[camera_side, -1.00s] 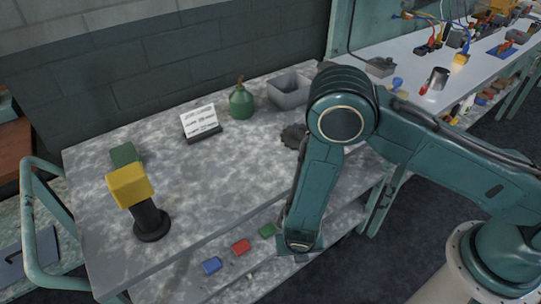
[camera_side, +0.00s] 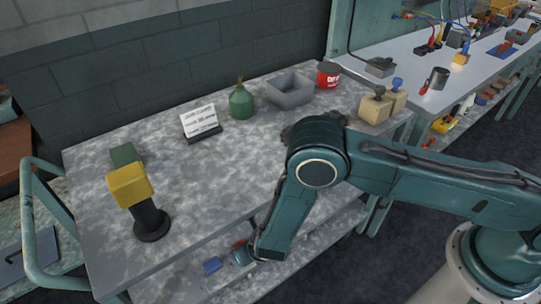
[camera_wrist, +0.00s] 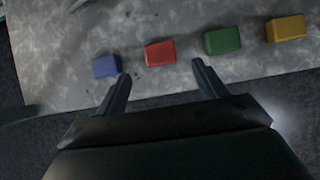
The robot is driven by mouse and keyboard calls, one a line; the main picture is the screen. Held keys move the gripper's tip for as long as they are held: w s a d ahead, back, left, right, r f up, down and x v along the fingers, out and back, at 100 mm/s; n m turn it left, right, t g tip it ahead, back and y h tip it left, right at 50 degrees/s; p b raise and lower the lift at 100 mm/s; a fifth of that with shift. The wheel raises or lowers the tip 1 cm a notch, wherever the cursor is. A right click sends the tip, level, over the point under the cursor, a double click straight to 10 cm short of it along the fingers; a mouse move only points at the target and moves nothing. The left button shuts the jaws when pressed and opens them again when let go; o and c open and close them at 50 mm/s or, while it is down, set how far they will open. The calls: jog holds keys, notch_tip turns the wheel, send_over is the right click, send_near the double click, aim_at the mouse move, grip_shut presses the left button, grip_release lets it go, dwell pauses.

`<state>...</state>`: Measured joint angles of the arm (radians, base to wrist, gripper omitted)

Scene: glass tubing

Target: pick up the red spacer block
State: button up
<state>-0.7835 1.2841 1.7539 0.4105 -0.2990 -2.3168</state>
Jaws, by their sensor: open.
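The red spacer block (camera_wrist: 160,53) lies on the lower shelf (camera_wrist: 60,50) in the wrist view, in a row between a blue block (camera_wrist: 105,66) and a green block (camera_wrist: 222,40). My gripper (camera_wrist: 160,82) is open and empty. Its fingers are spread, with the red block ahead of the gap between them and apart from both. In the side view only a small part of the red block (camera_side: 238,244) shows beside my gripper, which hides the rest. The blue block (camera_side: 212,265) shows just left of it.
A yellow block (camera_wrist: 286,28) ends the row at the right. The table top (camera_side: 230,170) overhangs the shelf. On it stand a yellow-headed black post (camera_side: 148,215), a sign (camera_side: 199,122), a green flask (camera_side: 241,102) and a grey bin (camera_side: 290,90).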

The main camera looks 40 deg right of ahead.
jog(key=shift+w+f, duration=0.1)
jog(key=shift+f, duration=0.1)
jog(key=shift+x, duration=2.8)
jog(key=c, duration=1.1)
